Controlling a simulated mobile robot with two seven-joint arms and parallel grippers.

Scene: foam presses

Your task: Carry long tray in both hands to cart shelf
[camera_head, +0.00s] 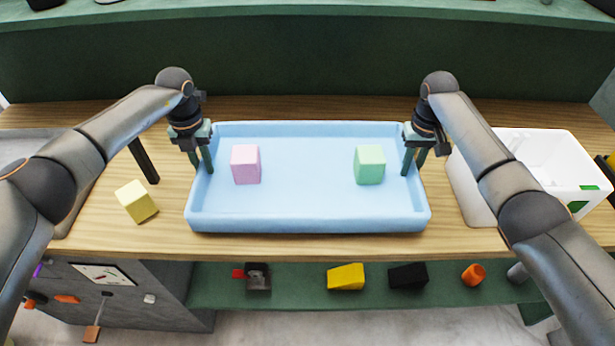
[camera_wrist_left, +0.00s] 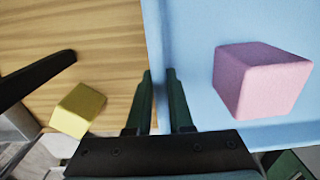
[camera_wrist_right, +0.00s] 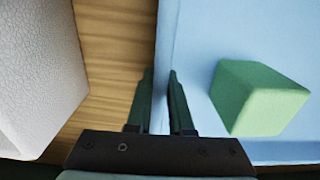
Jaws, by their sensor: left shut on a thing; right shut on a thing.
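A long light blue tray (camera_head: 300,220) is in front of me on the wooden worktop in the head view. A pink foam block (camera_head: 246,164) lies in its left part and a green foam block (camera_head: 369,164) in its right part. My left gripper (camera_head: 203,162) is shut on the tray's left wall; the left wrist view shows its fingers (camera_wrist_left: 160,90) on both sides of the rim, beside the pink block (camera_wrist_left: 258,80). My right gripper (camera_head: 413,162) is shut on the right wall, its fingers (camera_wrist_right: 160,90) straddling the rim near the green block (camera_wrist_right: 256,98). I cannot tell whether the tray touches the worktop.
A yellow block (camera_head: 137,201) lies on the worktop left of the tray, near a dark post (camera_head: 144,160). A white bin (camera_head: 550,165) stands at the right. A green shelf (camera_head: 310,297) below the worktop holds several small items. A green wall (camera_head: 300,60) rises behind.

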